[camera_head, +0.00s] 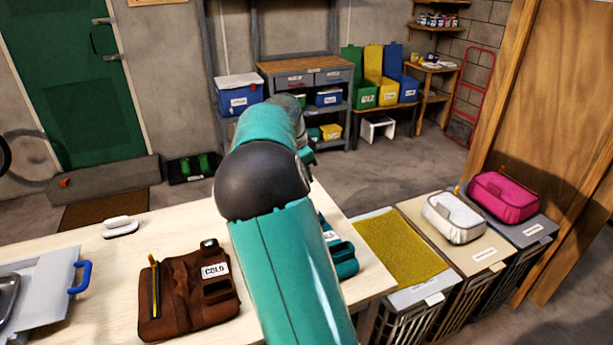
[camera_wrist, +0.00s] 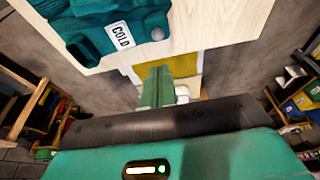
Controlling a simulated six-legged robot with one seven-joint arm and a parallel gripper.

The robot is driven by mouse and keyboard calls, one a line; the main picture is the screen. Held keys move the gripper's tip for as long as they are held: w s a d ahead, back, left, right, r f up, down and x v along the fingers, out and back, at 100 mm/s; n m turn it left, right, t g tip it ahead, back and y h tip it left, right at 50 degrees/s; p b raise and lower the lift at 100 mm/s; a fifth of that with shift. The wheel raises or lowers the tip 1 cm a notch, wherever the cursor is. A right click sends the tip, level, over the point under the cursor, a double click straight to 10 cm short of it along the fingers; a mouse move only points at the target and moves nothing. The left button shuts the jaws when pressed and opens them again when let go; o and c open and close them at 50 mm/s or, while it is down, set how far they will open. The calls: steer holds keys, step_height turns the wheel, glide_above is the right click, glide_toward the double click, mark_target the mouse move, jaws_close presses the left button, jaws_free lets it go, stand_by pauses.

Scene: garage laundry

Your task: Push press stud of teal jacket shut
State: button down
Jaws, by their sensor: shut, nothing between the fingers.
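The teal jacket (camera_wrist: 95,32) lies on the pale wooden table in the wrist view, at the upper left, with a white "COLD" label. A small round grey stud (camera_wrist: 157,33) shows at its edge, right of the label; I cannot tell whether it is shut. In the head view my arm hides most of the teal jacket (camera_head: 343,258); only its right part shows. My gripper (camera_wrist: 160,72) is shut and empty in the wrist view, its green fingers below the jacket in the picture and apart from it. I cannot make out its fingertips in the head view.
A brown jacket (camera_head: 188,295) with a "COLD" label lies left of my arm on the table (camera_head: 110,265). A tray with a blue handle (camera_head: 80,275) is at far left. Hampers stand right of the table, one yellow-topped (camera_head: 400,250), others bearing white (camera_head: 455,218) and pink (camera_head: 505,197) bags.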

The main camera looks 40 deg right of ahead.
steer(key=x, duration=0.9)
steer(key=shift+w+a+f, duration=0.15)
steer(key=shift+a+f, duration=0.15)
steer(key=shift+f, duration=0.75)
steer(key=shift+a+f, duration=0.1)
steer(key=shift+f, duration=1.05)
steer(key=shift+r, duration=0.45)
steer(key=s+d+v, duration=0.1)
steer(key=v, duration=1.2)
steer(key=shift+w+r, duration=0.35)
steer(key=shift+r, duration=0.25)
